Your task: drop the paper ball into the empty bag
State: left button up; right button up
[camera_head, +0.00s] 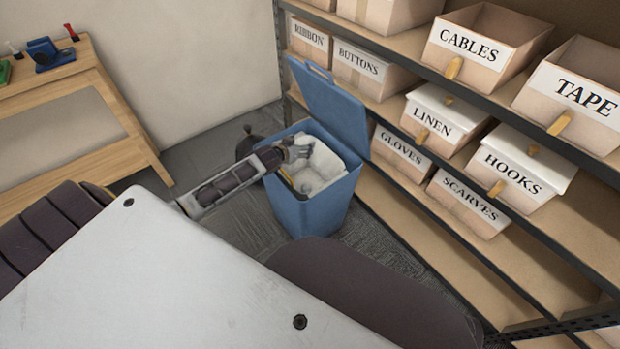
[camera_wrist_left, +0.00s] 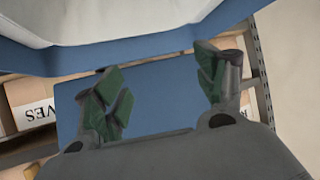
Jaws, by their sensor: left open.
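A blue bin (camera_head: 305,205) stands on the carpet with its lid (camera_head: 335,110) swung open towards the shelves. A white bag (camera_head: 326,167) lines it; its pale edge also shows at the top of the left wrist view (camera_wrist_left: 100,18). My left gripper (camera_head: 300,152) is over the bin's mouth and covers part of the bag's inside. In the left wrist view its green-padded fingers (camera_wrist_left: 162,90) are apart, with nothing between them and the blue lid behind. I cannot make out a paper ball in either view. My right gripper is not in view.
A shelf rack (camera_head: 400,112) with labelled boxes stands close to the bin's right. A dark tied bag (camera_head: 249,143) sits on the floor behind my left arm. A wooden bench (camera_head: 120,125) is at the left. Some carpet is clear around the bin.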

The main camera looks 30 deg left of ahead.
pick_arm(q)
jog(key=shift+s, duration=0.15)
jog(key=v, duration=1.1)
jog(key=shift+s, duration=0.3)
dwell(0.7)
jog(key=shift+r, duration=0.2)
dwell(0.8)
